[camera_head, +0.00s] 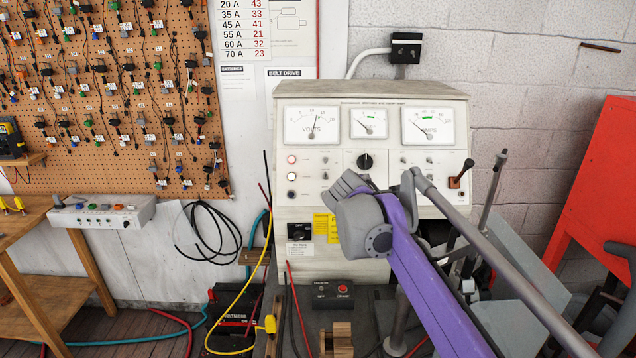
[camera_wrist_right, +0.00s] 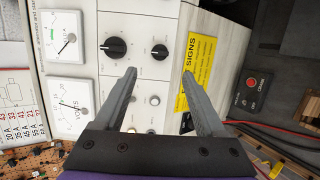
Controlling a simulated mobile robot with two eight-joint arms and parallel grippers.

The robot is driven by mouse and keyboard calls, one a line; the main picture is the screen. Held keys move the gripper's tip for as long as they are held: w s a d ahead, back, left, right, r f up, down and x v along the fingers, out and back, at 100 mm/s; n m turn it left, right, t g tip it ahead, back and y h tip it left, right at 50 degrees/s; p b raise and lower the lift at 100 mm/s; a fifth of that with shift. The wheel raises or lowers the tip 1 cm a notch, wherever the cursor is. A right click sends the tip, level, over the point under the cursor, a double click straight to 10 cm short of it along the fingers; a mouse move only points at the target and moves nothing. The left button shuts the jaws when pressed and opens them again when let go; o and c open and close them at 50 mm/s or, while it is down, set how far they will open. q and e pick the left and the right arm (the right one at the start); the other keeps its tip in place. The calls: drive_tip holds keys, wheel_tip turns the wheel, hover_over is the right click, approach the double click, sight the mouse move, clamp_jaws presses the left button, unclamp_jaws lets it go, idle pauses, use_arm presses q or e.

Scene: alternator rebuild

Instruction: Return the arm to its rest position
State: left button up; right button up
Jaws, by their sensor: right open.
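My right arm, with its purple forearm (camera_head: 428,275), comes in from the lower right in the head view. Its grey right gripper (camera_head: 348,186) is in front of the test bench panel. In the right wrist view my right gripper (camera_wrist_right: 160,82) has its two fingers well apart, with nothing held between them. The panel of the cream test bench (camera_head: 312,170) lies beyond the fingers, with black knobs (camera_wrist_right: 115,47) and a yellow sign (camera_wrist_right: 197,70). I cannot tell the exact gap to the panel. My left gripper is not in view.
A red panel (camera_head: 592,190) stands at the right. A small black control box (camera_head: 333,294) with a red button sits below the bench face. A yellow cable (camera_head: 243,308) hangs at its left. A wooden workbench (camera_head: 38,246) and pegboard (camera_head: 110,105) are at the left.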

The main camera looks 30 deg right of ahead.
drive_tip(key=s+a+f+m+g+y, duration=0.3)
drive_tip(key=s+a+f+m+y, duration=0.5)
drive_tip(key=s+a+f, duration=1.7)
wheel_tip(320, 180, down, 4)
drive_tip(key=s+m, duration=0.1)
drive_tip(key=m, duration=0.1)
drive_tip(key=shift+s+a+r+m, duration=0.25)
drive_tip(key=shift+s+a+m, duration=0.15)
drive_tip(key=shift+c, duration=0.2)
